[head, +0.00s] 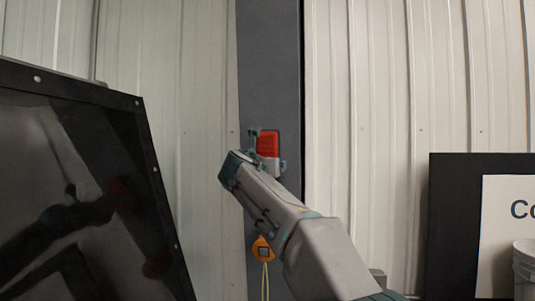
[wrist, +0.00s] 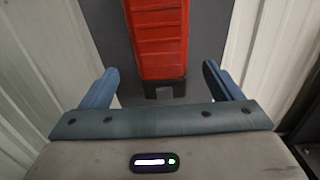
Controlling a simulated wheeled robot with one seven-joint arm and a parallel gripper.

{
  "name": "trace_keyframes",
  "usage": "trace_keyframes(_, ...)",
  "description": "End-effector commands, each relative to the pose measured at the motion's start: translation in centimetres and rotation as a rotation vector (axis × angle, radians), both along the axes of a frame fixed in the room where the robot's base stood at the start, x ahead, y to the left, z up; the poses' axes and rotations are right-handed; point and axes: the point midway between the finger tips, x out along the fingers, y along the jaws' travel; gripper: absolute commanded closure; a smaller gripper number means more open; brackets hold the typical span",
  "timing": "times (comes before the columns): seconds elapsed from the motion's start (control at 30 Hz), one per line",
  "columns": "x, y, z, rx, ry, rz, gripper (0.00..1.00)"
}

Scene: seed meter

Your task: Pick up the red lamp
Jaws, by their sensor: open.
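The red lamp (head: 268,143) is mounted on the dark grey post, partly hidden behind my gripper in the head view. In the wrist view the red lamp (wrist: 160,38) is a ribbed red block with a dark base, lying between and just beyond my fingers. My gripper (wrist: 161,85) is open, one blue finger on each side of the lamp. Both fingers stand apart from it, with a visible gap on each side. In the head view my gripper (head: 268,150) is up at the lamp on the post.
The dark grey post (head: 270,60) stands against a pale corrugated wall (head: 380,100). An orange item with a yellow cord (head: 262,248) hangs lower on the post. A glossy dark panel (head: 80,190) is at left. A black board with a white sign (head: 455,200) and a white bucket (head: 525,270) are at right.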

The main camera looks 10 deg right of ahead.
Motion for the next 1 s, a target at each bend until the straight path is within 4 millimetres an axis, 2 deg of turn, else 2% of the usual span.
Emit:
trace_keyframes(0.1,1.8,-1.0,0.6,0.001,0.002,-0.002,0.15)
trace_keyframes(0.23,3.0,-1.4,0.4,0.001,0.002,-0.001,0.15)
trace_keyframes(0.53,3.3,-1.6,0.3,0.0,0.0,-0.001,0.15)
trace_keyframes(0.57,3.3,-1.6,0.3,0.0,0.0,-0.001,0.17)
trace_keyframes(0.7,3.3,-1.6,0.3,0.0,0.0,-0.001,0.56)
trace_keyframes(0.73,3.3,-1.6,0.3,0.0,0.0,-0.001,0.65)
trace_keyframes(0.77,3.3,-1.6,0.3,0.0,0.0,-0.001,0.69)
trace_keyframes(1.0,3.2,-1.5,0.4,0.0,-0.001,-0.001,0.69)
